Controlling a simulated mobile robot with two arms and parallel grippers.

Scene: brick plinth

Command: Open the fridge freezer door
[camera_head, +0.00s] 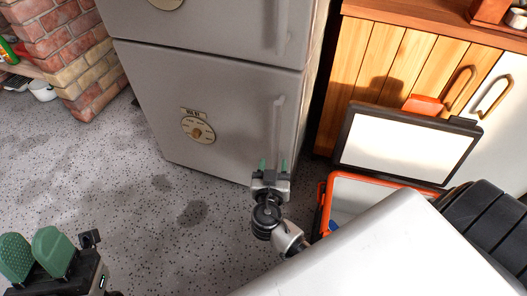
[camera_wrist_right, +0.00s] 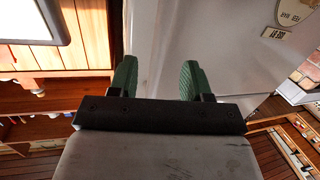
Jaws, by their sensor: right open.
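The grey fridge (camera_head: 220,80) stands at the top centre of the head view, with an upper door and a lower door. The lower door (camera_head: 235,130) looks shut and has a round dial and a vertical grey handle (camera_head: 278,125) near its right edge. My right gripper (camera_head: 273,165) is open at the handle's lower end; contact cannot be told. Its green fingers (camera_wrist_right: 157,78) stand apart in the right wrist view, with the pale fridge front (camera_wrist_right: 225,50) beyond. No handle shows clearly between them. My left gripper (camera_head: 34,254) is open and empty at the lower left, far from the fridge.
An orange-rimmed cool box (camera_head: 328,205) with its lid (camera_head: 405,145) raised stands right of my right gripper, near the wooden cabinet (camera_head: 395,65). A brick plinth (camera_head: 75,50) is at the upper left. The speckled floor (camera_head: 130,200) before the fridge is clear.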

